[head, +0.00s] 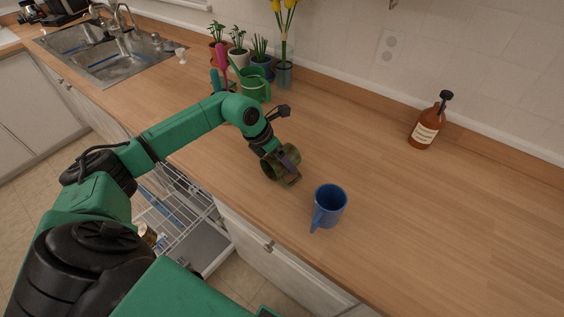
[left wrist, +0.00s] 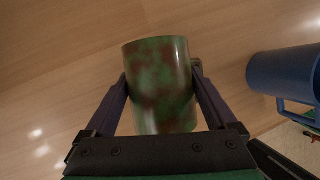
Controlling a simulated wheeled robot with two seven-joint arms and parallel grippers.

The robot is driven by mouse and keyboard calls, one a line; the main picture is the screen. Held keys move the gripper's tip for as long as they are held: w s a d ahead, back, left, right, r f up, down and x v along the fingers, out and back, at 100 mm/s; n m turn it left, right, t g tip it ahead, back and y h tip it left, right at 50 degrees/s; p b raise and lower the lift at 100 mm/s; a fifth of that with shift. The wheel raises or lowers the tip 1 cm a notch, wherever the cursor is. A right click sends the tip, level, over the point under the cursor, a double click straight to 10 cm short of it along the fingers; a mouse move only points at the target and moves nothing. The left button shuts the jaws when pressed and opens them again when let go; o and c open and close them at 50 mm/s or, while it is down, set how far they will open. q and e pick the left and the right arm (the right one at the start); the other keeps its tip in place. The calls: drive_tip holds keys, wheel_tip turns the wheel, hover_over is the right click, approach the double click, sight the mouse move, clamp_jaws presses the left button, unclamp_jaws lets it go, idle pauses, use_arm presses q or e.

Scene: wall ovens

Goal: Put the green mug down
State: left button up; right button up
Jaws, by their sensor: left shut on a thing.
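The green mug, mottled green and brown, is between the fingers of my left gripper (left wrist: 162,105) in the left wrist view, where its body (left wrist: 160,75) fills the middle. In the head view the mug (head: 270,172) is over the wooden counter, partly covered by my left gripper (head: 288,172), which is shut on it. It looks tilted, close to the counter top; I cannot tell whether it touches. My right gripper is not in view.
A blue mug (head: 330,203) stands on the counter (head: 400,230) just right of the green mug. A brown pump bottle (head: 427,125) stands at the back right. Potted plants and a green watering can (head: 254,85) are behind. A pulled-out dish rack (head: 180,205) is below the counter edge.

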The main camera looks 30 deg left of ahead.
use_arm(q)
wheel_tip(320, 180, up, 10)
drive_tip(key=b, duration=0.2)
drive_tip(key=shift+w+b, duration=0.1)
drive_tip(key=shift+b, duration=0.2)
wheel_tip(320, 180, up, 9)
drive_tip(key=shift+r, duration=0.2)
